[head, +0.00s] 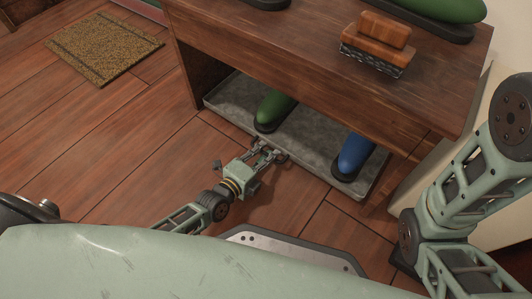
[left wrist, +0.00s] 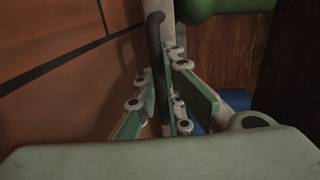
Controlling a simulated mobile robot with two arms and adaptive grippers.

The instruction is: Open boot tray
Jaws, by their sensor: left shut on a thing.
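The grey boot tray (head: 310,168) lies on the floor under the wooden bench, its front edge showing along the bench's front. It holds a green boot (head: 274,108) and a blue boot (head: 354,155). My left gripper (head: 268,154) is low at the tray's front edge, between the two boots. In the left wrist view a dark bar-like handle (left wrist: 155,40) runs between the fingers of my left gripper (left wrist: 172,80), which is shut on it. The pale tray edge is behind the handle. My right gripper is out of the head view; only arm links show.
A brown mat (head: 104,46) lies at the upper left. The plank floor (head: 120,130) left of the tray is clear.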

